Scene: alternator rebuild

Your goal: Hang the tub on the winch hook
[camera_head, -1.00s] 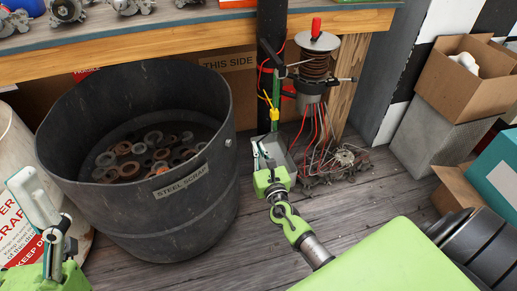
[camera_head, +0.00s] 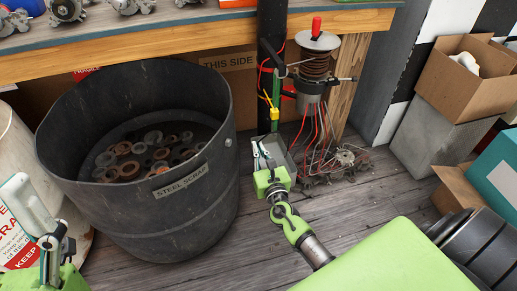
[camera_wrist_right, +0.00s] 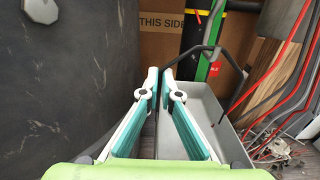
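The tub (camera_wrist_right: 218,103) is a small grey open box with a thin black handle (camera_wrist_right: 205,47). In the head view the tub (camera_head: 284,156) is beside the foot of the dark post, partly behind my right gripper (camera_head: 258,150). In the wrist view the right gripper's fingertips (camera_wrist_right: 161,72) are nearly together at the left end of the handle and appear shut on it. The yellow piece (camera_head: 272,108) by the post may be the winch hook; its shape is too small to tell. My left gripper (camera_head: 45,225) is at the lower left, apart from the tub, its opening unclear.
A big black steel scrap bin (camera_head: 190,215) holding rings stands close left of my right gripper. The winch drum (camera_head: 315,62) is on the post side under the bench edge. Loose red wires (camera_head: 318,140) and metal parts lie right of the tub. Cardboard boxes (camera_head: 465,85) stand at right.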

